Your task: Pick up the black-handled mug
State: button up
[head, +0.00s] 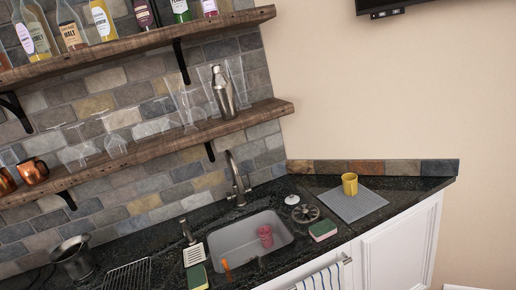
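A yellow mug (350,184) stands upright on a grey drying mat (372,204) at the right end of the dark counter. Its handle is too small to make out, so I cannot tell whether it is black. Copper mugs (33,171) sit on the lower shelf at the far left; no black handle shows clearly on them. A pink cup (265,235) is in the sink. My gripper is not in view.
The sink (232,243) is set into the counter, with a tall faucet (236,180) behind it. A sponge (323,230) and a round drain-like piece (305,213) lie between sink and mat. Glasses and a shaker (223,91) stand on the lower shelf (255,117).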

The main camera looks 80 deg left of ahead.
aim_at(33, 172)
jog(key=u, duration=3.75)
